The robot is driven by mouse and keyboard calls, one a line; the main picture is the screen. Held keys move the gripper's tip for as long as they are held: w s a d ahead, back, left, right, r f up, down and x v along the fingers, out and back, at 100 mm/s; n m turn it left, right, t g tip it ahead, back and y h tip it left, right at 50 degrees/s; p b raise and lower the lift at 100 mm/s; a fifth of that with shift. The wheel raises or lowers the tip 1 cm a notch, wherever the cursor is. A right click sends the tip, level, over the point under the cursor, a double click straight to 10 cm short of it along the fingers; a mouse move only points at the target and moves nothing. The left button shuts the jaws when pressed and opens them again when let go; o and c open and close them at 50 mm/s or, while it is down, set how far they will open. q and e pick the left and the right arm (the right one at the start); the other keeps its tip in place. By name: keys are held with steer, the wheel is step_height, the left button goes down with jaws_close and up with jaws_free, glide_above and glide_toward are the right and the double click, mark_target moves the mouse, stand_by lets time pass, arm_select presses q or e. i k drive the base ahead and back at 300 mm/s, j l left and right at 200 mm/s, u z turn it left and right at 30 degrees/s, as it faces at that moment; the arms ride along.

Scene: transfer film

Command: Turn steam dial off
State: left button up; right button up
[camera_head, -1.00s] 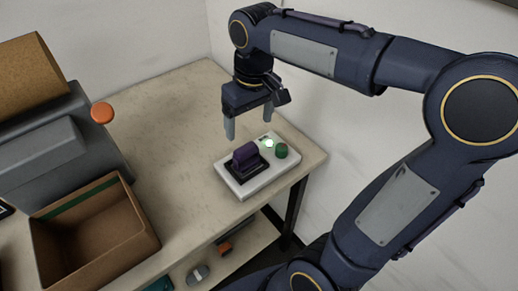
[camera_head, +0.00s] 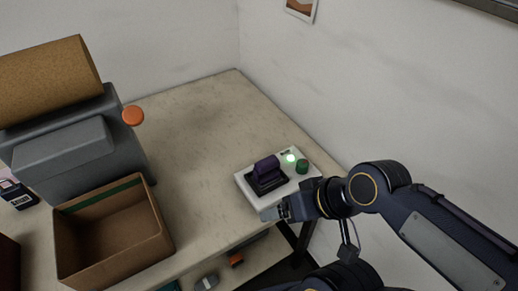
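A white control box (camera_head: 247,191) sits near the right front edge of the table. I cannot tell from markings which control is for steam. My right gripper (camera_head: 272,213) is low at the front edge of the box, below the purple dial and apart from it. Its fingers point left, and their gap is not clear. My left gripper is out of view.
A grey machine (camera_head: 80,150) with a cork-coloured roll (camera_head: 48,80) and an orange knob (camera_head: 133,115) stands at the left. An open cardboard box (camera_head: 160,245) is in front of it. The table (camera_head: 200,140) is bare between them and the control box.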

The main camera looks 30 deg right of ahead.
mark_target(303, 164)
steer(key=l+z, duration=0.2)
steer(key=z, duration=0.25)
steer(key=k+l+z, duration=0.1)
steer(key=z, duration=0.3)
steer(key=l+u, duration=0.1)
steer(key=u, duration=0.35)
steer(key=i+l+u, duration=0.1)
steer(key=u, duration=0.3)
